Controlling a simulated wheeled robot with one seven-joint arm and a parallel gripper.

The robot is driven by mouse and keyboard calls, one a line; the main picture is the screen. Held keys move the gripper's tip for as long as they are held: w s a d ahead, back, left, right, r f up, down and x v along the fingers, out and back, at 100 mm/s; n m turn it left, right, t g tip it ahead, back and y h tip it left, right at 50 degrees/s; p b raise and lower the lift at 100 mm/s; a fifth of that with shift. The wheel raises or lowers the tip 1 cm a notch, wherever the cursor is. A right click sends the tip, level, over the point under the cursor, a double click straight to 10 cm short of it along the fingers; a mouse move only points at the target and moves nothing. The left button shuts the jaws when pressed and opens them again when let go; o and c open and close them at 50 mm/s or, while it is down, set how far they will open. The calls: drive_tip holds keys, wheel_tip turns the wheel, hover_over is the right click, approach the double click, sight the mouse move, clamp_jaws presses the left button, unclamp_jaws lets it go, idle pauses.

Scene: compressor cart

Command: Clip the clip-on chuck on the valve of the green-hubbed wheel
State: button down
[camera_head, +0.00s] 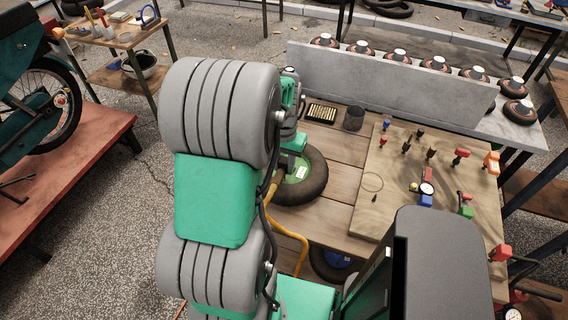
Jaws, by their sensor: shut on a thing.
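The green-hubbed wheel (316,183) lies flat on the wooden cart top, its dark tyre and part of its green hub (299,173) showing to the right of my arm. My gripper (281,168) is low over the left side of this hub, mostly hidden by my arm. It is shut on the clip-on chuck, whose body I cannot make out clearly. The yellow hose (303,245) runs from the gripper area down over the cart. The valve is hidden, so I cannot tell whether the chuck touches it.
A blue-hubbed wheel (334,262) lies nearer. A wooden board (373,210) with several chucks and gauges is at right. A black cup (354,118) and a small tray (322,113) stand behind the green-hubbed wheel, before a grey panel (390,80). Bare planks (333,218) lie between.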

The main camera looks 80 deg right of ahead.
sight(284, 160)
drive_tip(key=shift+f, duration=0.25)
drive_tip(key=c, duration=1.1)
unclamp_jaws()
drive_tip(key=shift+o, duration=0.2)
wheel_tip(284, 160, up, 8)
drive_tip(key=shift+f+b, duration=0.1)
drive_tip(key=shift+b, duration=0.35)
